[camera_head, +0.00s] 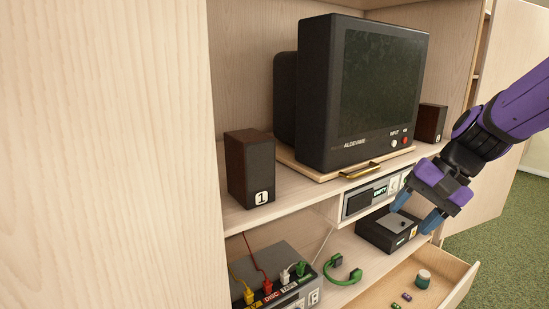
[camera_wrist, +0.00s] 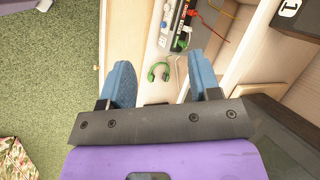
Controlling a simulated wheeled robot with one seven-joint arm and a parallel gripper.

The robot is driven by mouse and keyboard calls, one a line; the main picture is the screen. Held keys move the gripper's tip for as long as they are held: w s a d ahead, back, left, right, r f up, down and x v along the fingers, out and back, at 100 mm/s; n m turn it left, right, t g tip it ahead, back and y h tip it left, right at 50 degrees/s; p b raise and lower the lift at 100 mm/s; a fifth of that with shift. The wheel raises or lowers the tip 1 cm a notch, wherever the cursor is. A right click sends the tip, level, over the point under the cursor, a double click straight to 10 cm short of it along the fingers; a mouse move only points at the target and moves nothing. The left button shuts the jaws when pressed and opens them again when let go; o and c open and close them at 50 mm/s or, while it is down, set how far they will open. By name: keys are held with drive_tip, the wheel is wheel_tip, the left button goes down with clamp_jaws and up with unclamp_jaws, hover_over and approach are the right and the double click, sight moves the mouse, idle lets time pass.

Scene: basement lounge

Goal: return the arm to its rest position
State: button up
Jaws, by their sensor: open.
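My purple arm enters the head view from the right. My gripper (camera_head: 416,208) hangs in front of the cabinet's lower right, near a dark box (camera_head: 388,231) on the lower shelf. Its blue fingers are apart, with nothing between them that I can see. In the wrist view the two blue fingers of my gripper (camera_wrist: 164,82) are spread wide. I cannot tell from these frames whether the fingertips touch the dark box.
A television (camera_head: 365,90) stands on a wooden board between two speakers, the left one (camera_head: 250,168) marked 1. A box with coloured plugs (camera_head: 285,283) sits lower left. An open drawer (camera_head: 462,286) juts out below my gripper. Green carpet (camera_head: 510,235) is clear at the right.

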drive_tip(key=s+d+r+n+t+h, duration=0.2)
drive_tip(key=s+r+h, duration=0.1)
drive_tip(key=s, duration=0.4)
drive_tip(key=s+d+r+n+t+h, duration=0.2)
drive_tip(key=s+r+n, duration=0.1)
drive_tip(key=s, duration=0.4)
drive_tip(key=shift+s+d+r+n+h, duration=0.3)
drive_tip(key=shift+s+d+r+h, duration=0.1)
drive_tip(key=shift+r, duration=0.5)
